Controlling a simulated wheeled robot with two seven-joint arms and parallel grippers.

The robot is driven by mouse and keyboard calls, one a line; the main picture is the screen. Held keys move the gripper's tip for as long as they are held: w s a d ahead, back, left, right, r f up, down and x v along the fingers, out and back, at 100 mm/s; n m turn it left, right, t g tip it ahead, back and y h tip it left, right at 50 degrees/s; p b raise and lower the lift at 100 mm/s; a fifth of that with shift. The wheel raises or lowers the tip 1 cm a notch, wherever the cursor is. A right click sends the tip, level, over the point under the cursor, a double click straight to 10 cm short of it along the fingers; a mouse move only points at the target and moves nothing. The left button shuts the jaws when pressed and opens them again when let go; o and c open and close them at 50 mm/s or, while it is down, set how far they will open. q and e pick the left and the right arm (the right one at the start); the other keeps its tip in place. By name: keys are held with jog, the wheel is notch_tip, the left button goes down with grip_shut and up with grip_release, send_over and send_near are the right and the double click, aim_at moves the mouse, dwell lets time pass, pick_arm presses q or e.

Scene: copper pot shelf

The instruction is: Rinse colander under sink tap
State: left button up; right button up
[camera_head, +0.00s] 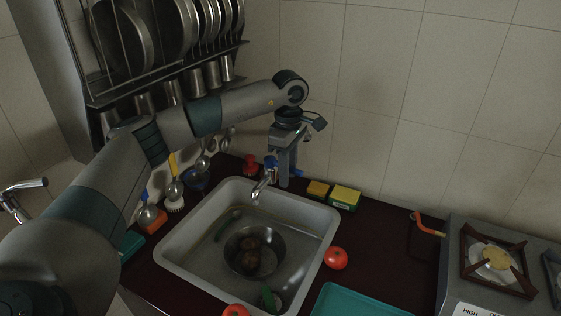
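The grey metal colander (234,262) sits in the sink (174,245), with round brown items in it. The sink tap (264,188) stands at the sink's back edge, its spout over the basin. A red piece (249,165) and blue pieces (270,161) show around the tap. My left gripper (287,176) points down just right of the tap, behind the sink. Its fingers are seen nearly edge-on, so I cannot tell whether they are open or touch the tap. No water stream is visible. My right gripper is out of view.
Yellow-green sponges (344,196) lie right of the tap. A tomato (336,258) is at the sink's right edge, another (236,311) at the front. A teal board (350,302) and a stove (490,270) are right. A pan rack (165,85) hangs at upper left.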

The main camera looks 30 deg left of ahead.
pick_arm(q)
jog(key=shift+s, duration=0.55)
jog(key=shift+s, duration=0.6)
dwell(0.6)
dwell(1.1)
jog(key=shift+b, duration=0.3)
dwell(0.7)
